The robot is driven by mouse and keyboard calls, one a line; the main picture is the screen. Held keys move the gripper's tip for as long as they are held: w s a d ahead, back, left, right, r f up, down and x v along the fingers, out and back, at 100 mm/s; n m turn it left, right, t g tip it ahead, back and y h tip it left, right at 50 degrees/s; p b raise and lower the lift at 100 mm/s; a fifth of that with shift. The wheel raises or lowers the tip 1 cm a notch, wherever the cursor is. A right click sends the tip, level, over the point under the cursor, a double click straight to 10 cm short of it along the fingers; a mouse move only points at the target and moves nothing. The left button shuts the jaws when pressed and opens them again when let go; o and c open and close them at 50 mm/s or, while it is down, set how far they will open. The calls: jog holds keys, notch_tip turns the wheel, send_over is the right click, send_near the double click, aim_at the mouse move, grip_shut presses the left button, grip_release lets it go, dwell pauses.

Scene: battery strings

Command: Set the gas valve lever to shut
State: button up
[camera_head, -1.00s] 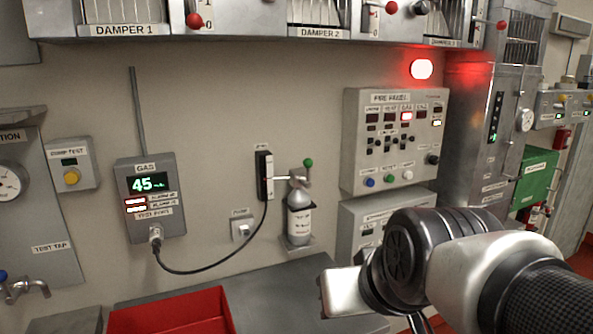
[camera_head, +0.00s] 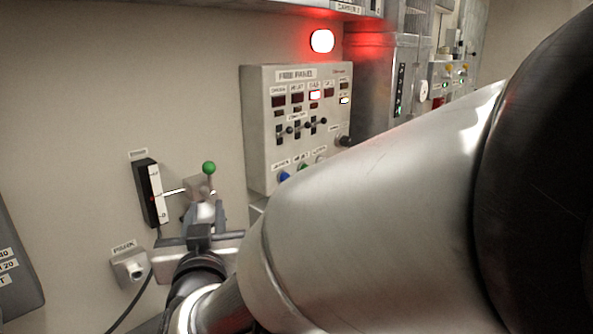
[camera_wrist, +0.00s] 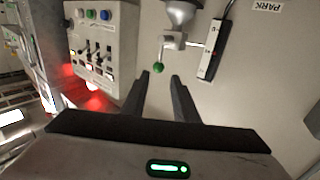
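The valve lever is a short metal rod with a green ball (camera_head: 208,168), standing upright from a small metal valve block (camera_head: 196,188) in the head view. My gripper (camera_head: 202,213) is just below and in front of the valve, hiding most of the gas bottle beneath it. In the upside-down wrist view, the green ball (camera_wrist: 159,68) lies just beyond the tips of my gripper (camera_wrist: 159,78), centred between its two spread fingers. The fingers are open and empty, and they do not appear to touch the ball. The valve block (camera_wrist: 173,41) and part of the bottle (camera_wrist: 182,12) also show there.
A black-and-white wall unit (camera_head: 149,192) is left of the valve, joined by a thin rod. A PARK socket (camera_head: 130,267) is below it. The fire panel (camera_head: 262,130) stands close on the right, under a lit red lamp (camera_head: 322,41). My arm covers the lower right.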

aim_at(209, 176)
jog(key=p+x, duration=0.2)
jog(key=x, duration=1.4)
jog(key=shift+w, duration=0.25)
jog(key=shift+c, duration=0.3)
grip_shut()
jog(key=shift+r, duration=0.1)
